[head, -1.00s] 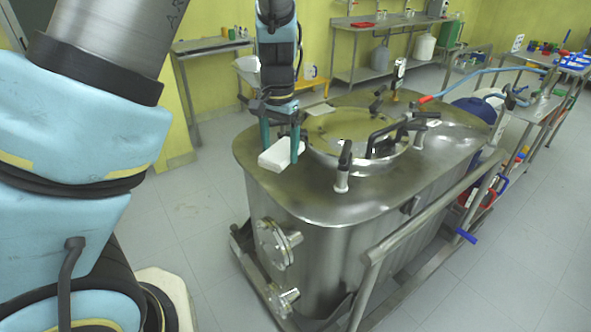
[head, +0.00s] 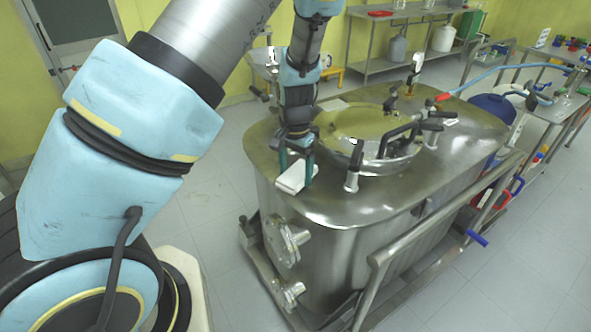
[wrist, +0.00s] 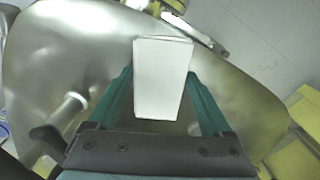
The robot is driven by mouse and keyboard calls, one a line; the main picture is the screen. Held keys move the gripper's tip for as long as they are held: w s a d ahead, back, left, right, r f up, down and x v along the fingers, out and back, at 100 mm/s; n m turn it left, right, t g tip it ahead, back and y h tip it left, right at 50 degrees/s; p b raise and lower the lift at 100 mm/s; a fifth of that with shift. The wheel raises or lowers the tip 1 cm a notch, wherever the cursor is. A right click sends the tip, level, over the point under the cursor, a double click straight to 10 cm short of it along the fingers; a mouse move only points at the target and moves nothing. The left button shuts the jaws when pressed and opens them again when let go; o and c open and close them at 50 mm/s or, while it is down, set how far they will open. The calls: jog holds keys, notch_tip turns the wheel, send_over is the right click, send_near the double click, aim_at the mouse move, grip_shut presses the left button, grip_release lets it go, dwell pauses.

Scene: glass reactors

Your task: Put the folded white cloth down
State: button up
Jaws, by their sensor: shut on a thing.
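The folded white cloth (head: 291,180) is a small pale block between the teal fingers of my gripper (head: 295,170). In the wrist view the cloth (wrist: 163,80) lies between the two fingertips of my gripper (wrist: 162,85), with its layered edge at the top. In the head view the cloth is at the near left part of the steel reactor's top (head: 335,205), beside the round lid. I cannot tell whether its underside touches the metal.
A steel rail (head: 440,205) runs along the reactor's right side. A blue hose (head: 500,72) crosses at the back right. Bare metal lies in front of the lid.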

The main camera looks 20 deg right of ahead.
aim_at(295, 175)
jog(key=shift+f, duration=0.15)
jog(key=o, duration=1.2)
jog(key=shift+o, duration=0.2)
notch_tip(295, 175, up, 12)
jog(key=b, duration=0.1)
jog(key=shift+r, duration=0.2)
jog(key=s+a+r+n, duration=0.1)
jog(key=a+n, duration=0.4)
jog(key=a, duration=0.9)
jog(key=s+a+r+n+t, duration=0.1)
jog(key=a+n, duration=0.4)
jog(key=a, duration=1)
jog(key=shift+s+a+r+t, duration=0.25)
jog(key=shift+s+r+t, duration=0.1)
jog(key=shift+s, duration=0.4)
